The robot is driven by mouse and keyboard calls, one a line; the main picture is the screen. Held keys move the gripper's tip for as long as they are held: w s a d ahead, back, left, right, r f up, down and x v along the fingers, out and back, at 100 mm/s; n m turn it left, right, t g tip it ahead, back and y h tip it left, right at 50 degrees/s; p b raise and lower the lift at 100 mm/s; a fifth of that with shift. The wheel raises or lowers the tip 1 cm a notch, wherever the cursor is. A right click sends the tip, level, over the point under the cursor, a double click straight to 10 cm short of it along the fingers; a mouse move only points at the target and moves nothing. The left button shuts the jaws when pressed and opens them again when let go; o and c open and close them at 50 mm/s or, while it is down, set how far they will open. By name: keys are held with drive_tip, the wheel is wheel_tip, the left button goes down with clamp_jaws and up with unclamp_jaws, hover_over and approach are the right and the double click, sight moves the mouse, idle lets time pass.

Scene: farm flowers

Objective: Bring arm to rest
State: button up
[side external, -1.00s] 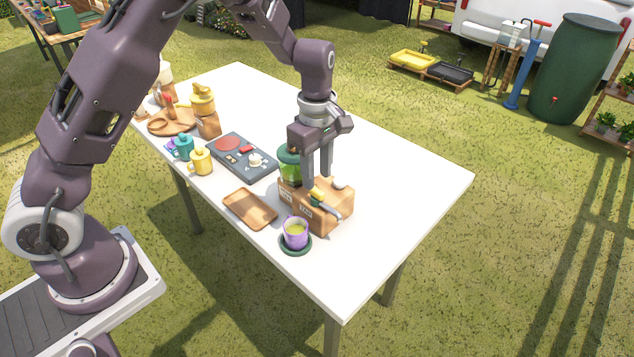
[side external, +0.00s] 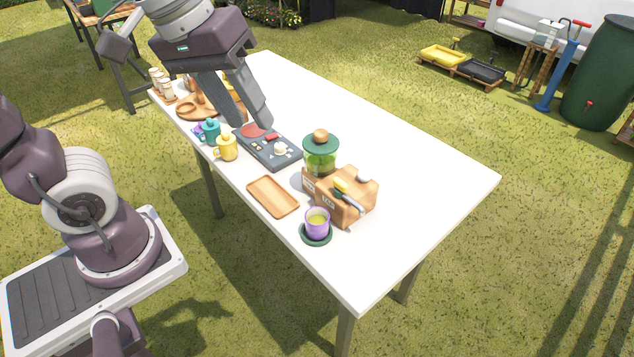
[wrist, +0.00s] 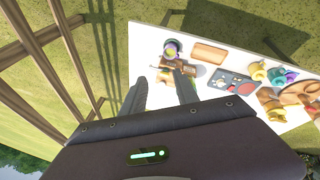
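My gripper (side external: 252,122) is raised, pointing down, with its two fingers apart and nothing between them. In the side view it overlaps the far-left part of the white table (side external: 410,180); its exact height is hard to tell. In the wrist view my gripper (wrist: 160,78) also shows a gap between its fingers, with the table (wrist: 145,40) well below. A wooden crate (side external: 347,205) holds a tool with a yellow part. A green-lidded jar (side external: 321,150) stands behind it. A purple cup (side external: 317,221) rests on a green saucer (side external: 317,239). Some far-left items are partly hidden by my gripper.
A wooden tray (side external: 273,197), a dark board (side external: 270,153), a yellow mug (side external: 227,148) and a teal mug (side external: 210,133) stand along the near side. A round wooden board (side external: 190,114) lies beyond. The table's right side is clear. Grass surrounds it.

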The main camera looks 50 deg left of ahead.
drive_tip(key=s+a+m+t+y, duration=0.1)
drive_tip(key=s+m, duration=0.4)
drive_tip(key=s, duration=0.2)
drive_tip(key=shift+s+f+t, duration=0.25)
drive_tip(key=shift+f+t, duration=0.15)
drive_tip(key=shift+f, duration=0.05)
